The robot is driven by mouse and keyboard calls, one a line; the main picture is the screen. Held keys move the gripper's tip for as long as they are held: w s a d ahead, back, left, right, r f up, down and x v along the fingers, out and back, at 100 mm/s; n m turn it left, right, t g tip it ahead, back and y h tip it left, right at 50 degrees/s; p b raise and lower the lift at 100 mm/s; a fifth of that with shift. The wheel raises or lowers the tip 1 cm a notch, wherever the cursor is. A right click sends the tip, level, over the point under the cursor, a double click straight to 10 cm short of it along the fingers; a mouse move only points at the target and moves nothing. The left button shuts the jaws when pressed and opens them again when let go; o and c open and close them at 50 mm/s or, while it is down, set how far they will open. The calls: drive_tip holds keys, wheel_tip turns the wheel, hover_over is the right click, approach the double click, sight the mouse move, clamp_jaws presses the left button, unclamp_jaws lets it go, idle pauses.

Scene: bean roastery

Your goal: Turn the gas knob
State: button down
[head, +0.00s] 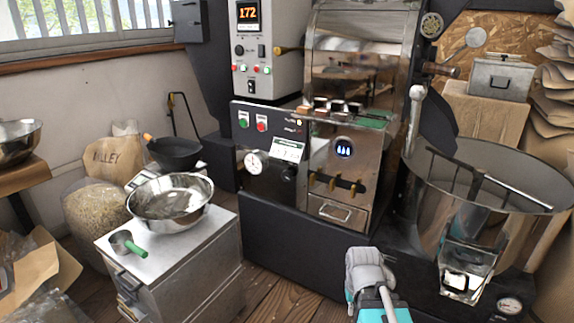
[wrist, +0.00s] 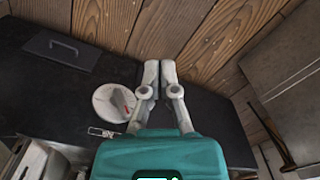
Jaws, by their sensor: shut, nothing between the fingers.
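In the wrist view my gripper (wrist: 158,69) is shut and empty, its two fingertips together. A white round dial (wrist: 103,98) with a grey grip and a red mark sits on a black surface just left of my fingers. It looks like the gas knob. My fingers appear apart from it, though the gap in depth is hard to judge. In the head view a small white dial (head: 509,306) shows low on the black base at the right, and may be the same one.
The roaster's front panel (head: 268,150) carries a gauge and buttons. A large metal cooling pan (head: 480,165) stands above the dial at right. A metal cabinet (head: 180,258) with a steel bowl (head: 168,200) stands left. A black plate with handle (wrist: 62,50) is beyond the dial.

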wheel_tip(320, 180, up, 5)
drive_tip(key=p, duration=0.4)
drive_tip(key=shift+r, duration=0.2)
